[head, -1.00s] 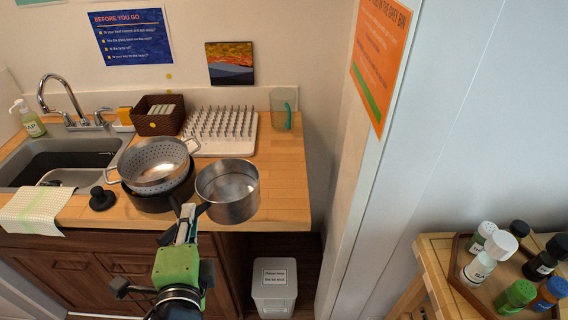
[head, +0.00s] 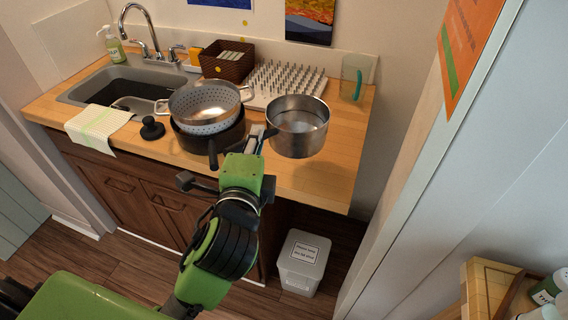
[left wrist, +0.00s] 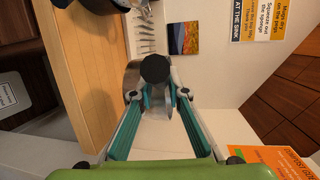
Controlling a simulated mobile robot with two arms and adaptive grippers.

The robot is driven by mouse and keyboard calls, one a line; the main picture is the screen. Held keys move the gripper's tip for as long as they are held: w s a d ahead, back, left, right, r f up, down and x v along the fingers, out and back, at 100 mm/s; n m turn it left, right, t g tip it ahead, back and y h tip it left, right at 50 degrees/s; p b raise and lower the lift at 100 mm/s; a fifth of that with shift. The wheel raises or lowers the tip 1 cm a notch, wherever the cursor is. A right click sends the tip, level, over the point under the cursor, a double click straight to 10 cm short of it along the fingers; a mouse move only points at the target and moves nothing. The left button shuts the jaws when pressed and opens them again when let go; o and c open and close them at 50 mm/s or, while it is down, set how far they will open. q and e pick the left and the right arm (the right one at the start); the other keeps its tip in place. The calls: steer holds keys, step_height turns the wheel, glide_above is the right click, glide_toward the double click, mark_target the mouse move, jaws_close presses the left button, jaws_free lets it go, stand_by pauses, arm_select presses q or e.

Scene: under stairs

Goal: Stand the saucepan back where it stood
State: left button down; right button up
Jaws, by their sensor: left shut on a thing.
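The saucepan (head: 297,137) is a steel pan with a dark handle, upright and open at the top. In the head view it shows over the right part of the wooden counter (head: 335,170), right of the dark pot. My left gripper (head: 262,138) is shut on its handle. In the left wrist view the black handle end (left wrist: 155,68) sits between the fingertips of my left gripper (left wrist: 160,98), with part of the steel body behind it. The gap between pan and counter is hard to judge. My right gripper is not in view.
A steel colander (head: 205,104) sits in a dark pot (head: 192,140) left of the pan. A white spiked rack (head: 262,97) and a clear green jug (head: 354,82) stand behind. A black knobbed object (head: 152,128) lies near the sink (head: 85,90). A grey bin (head: 301,262) stands below.

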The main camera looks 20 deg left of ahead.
mark_target(279, 147)
arm_select(q)
steer(key=shift+w+d+f+b, duration=0.15)
steer(key=shift+w+f+b, duration=0.2)
steer(key=shift+w+b, duration=0.2)
steer(key=shift+w+d+f+b, duration=0.15)
steer(key=shift+w+f+b, duration=0.2)
steer(key=shift+b, duration=0.3)
steer(key=shift+w+d+p, duration=0.25)
steer(key=shift+w+p, duration=0.2)
steer(key=shift+w, duration=0.5)
steer(key=w+f, duration=0.2)
steer(key=w+d+f, duration=0.1)
steer(key=w+f, duration=0.1)
steer(key=f, duration=0.1)
steer(key=shift+w+d, duration=0.1)
steer(key=shift+w, duration=0.05)
steer(key=shift+w+d+f, duration=0.15)
steer(key=shift+w+f, duration=0.2)
steer(key=shift+f, duration=0.15)
step_height(279, 147, down, 3)
steer(key=shift+f, duration=0.2)
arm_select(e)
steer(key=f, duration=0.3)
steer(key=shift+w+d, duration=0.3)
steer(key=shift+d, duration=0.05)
